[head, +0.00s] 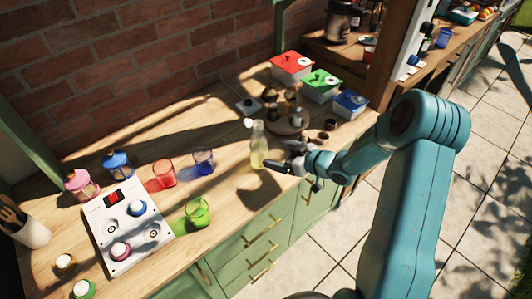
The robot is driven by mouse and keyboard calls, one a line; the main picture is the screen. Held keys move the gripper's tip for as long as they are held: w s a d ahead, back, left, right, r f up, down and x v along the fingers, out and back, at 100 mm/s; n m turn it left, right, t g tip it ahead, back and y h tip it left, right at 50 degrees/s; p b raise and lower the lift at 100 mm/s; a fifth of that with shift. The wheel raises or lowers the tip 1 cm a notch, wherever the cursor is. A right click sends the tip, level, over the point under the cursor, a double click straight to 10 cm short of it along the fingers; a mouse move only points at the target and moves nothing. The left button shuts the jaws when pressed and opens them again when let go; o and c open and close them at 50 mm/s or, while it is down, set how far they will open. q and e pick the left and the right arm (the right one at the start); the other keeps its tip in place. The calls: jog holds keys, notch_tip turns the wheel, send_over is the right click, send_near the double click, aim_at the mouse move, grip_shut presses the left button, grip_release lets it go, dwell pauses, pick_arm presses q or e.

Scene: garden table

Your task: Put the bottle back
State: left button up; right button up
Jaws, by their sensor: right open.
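A clear bottle (258,147) with yellow liquid in its lower part stands upright near the front edge of the wooden counter (235,205). My right gripper (279,156) is at the right side of the bottle. Its dark fingers are open and point left toward the lower half of the bottle. I cannot tell whether a finger touches the glass. A round wooden tray (284,125) with several small jars stands just behind and right of the bottle. My left gripper is not in view.
Red (291,66), green (320,85) and blue (350,103) lidded boxes stand at the back right. Red (163,174), blue (204,161) and green (197,212) glasses stand left of the bottle, near a white control panel (127,227). A brick wall bounds the back.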

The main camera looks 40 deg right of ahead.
jog(key=v, duration=0.3)
jog(key=shift+s, duration=0.1)
jog(key=shift+d, duration=0.1)
dwell(0.5)
